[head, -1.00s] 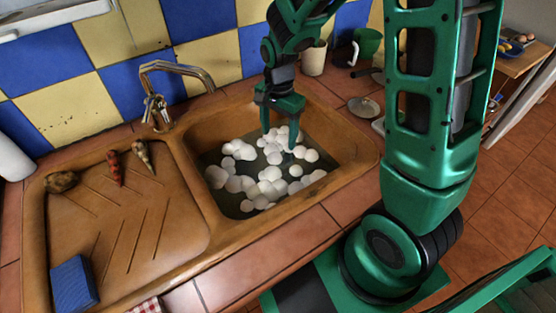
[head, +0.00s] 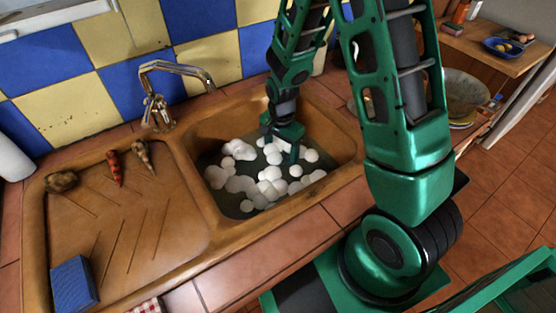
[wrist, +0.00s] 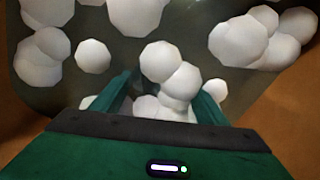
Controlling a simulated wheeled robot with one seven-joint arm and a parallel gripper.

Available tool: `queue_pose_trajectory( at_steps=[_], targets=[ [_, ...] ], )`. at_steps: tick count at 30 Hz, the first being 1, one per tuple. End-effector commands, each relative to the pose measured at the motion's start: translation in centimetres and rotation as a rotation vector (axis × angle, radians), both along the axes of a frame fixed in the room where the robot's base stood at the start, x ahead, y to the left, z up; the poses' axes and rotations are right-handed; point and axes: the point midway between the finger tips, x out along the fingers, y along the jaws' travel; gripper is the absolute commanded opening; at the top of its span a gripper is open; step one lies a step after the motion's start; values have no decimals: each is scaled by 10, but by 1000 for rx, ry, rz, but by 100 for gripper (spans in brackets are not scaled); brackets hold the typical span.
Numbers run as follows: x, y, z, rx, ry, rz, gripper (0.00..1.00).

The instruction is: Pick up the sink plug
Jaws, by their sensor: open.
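The sink plug does not show in either view; white foam and murky water cover much of the basin floor. The sink basin (head: 213,206) is brown and holds the water with several clumps of white foam (head: 268,180). My gripper (head: 278,152) is down inside the basin, toward its far right part, among the foam. In the wrist view my gripper (wrist: 162,98) is open, with its green fingers pointing into the water. Foam balls (wrist: 170,72) show between and beyond the fingertips. I cannot see anything held.
The faucet (head: 160,92) stands behind the sink. The basin walls (wrist: 285,118) are close around my gripper.

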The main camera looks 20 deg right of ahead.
Motion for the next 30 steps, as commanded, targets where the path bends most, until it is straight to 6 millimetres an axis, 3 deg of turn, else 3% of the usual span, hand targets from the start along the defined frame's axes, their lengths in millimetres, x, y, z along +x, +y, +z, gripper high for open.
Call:
queue_pose_trajectory(
  at_steps=[6,12,23,30],
  targets=[
    [0,0,0,0,-1,0,67],
    [0,0,0,0,-1,0,22],
    [1,0,5,1,-2,0,22],
    [2,1,41,2,-7,1,22]
  ],
)
